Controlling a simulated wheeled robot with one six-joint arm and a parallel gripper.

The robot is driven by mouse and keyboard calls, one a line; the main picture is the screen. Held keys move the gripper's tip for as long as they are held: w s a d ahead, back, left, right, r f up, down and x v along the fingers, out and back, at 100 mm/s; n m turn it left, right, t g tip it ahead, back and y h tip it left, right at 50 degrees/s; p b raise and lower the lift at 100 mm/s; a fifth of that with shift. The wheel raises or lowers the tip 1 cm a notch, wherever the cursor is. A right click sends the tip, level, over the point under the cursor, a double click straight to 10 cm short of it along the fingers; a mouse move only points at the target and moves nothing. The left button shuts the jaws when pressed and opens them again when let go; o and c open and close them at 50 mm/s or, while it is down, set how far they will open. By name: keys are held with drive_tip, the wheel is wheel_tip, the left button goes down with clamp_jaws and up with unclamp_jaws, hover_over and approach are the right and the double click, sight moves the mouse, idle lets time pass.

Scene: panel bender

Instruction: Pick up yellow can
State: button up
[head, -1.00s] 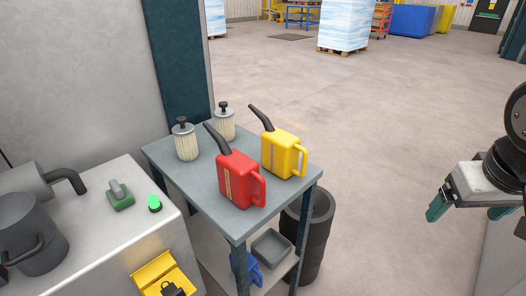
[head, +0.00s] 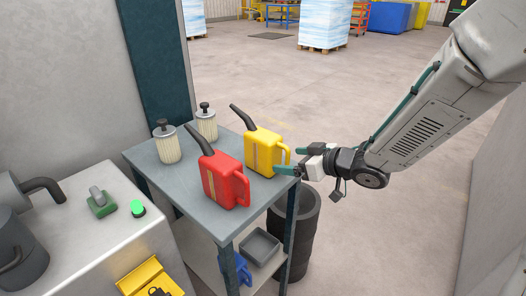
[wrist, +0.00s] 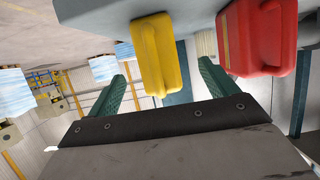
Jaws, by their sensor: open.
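The yellow can (head: 263,151) stands upright on the top of the grey table, with its dark spout towards the upper left and its handle on the right. My gripper (head: 288,160) is just right of the can at the table's right edge, its green fingers pointing left at the handle. In the wrist view the yellow can (wrist: 160,55) lies ahead between the two open green fingers (wrist: 160,88), nearer the left one. The fingers hold nothing, and I cannot tell whether they touch the handle.
A red can (head: 222,180) stands close to the left of the yellow one; it also shows in the wrist view (wrist: 257,38). Two filters (head: 167,143) (head: 206,124) stand behind on the table (head: 190,207). Dark stacked tyres (head: 305,225) stand below the right edge. Floor to the right is open.

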sight(278, 158)
drive_tip(key=x, duration=0.6)
drive_tip(key=shift+w+d+f, duration=0.15)
drive_tip(key=shift+w+f, duration=0.05)
drive_tip(key=shift+w, duration=0.05)
drive_tip(key=shift+r, duration=0.1)
drive_tip(key=c, duration=1.4)
